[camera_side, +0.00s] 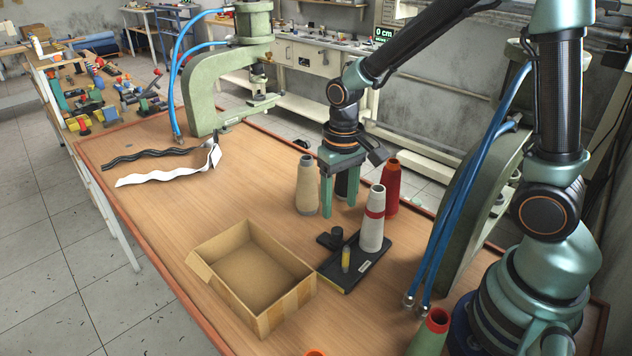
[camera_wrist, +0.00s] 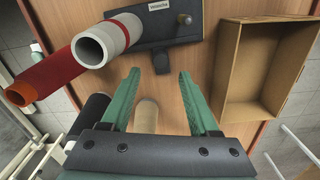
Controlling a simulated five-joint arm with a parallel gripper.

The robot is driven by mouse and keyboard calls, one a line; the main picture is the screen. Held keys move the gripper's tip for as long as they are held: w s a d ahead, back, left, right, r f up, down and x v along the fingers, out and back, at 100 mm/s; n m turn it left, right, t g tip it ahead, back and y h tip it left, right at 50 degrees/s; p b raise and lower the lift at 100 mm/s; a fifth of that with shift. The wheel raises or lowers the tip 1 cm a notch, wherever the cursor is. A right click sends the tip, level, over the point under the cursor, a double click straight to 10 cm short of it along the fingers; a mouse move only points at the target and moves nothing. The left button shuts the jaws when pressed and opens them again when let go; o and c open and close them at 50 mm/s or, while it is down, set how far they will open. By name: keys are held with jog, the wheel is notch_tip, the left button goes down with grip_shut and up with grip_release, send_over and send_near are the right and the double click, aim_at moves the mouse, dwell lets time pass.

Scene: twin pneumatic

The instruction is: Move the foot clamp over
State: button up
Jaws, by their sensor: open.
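No part is plainly marked as the foot clamp, and I cannot tell which thing it is. A black plate (camera_side: 368,272) with a label lies on the bench and also shows in the wrist view (camera_wrist: 152,36). Two green C-shaped pneumatic frames stand at the far left (camera_side: 205,85) and right (camera_side: 470,200). My gripper (camera_side: 339,208) points down, open and empty, behind the plate.
A beige cone (camera_side: 306,188), a red cone (camera_side: 393,185) and a partly hidden black cone (camera_wrist: 92,110) stand close around my gripper. An open cardboard box (camera_side: 285,318) sits left of the plate. Black and white wavy strips (camera_side: 160,177) lie farther back. The bench middle is clear.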

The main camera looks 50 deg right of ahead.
aim_at(338, 230)
notch_tip(338, 230, down, 7)
jog(key=shift+r, duration=0.15)
grip_shut()
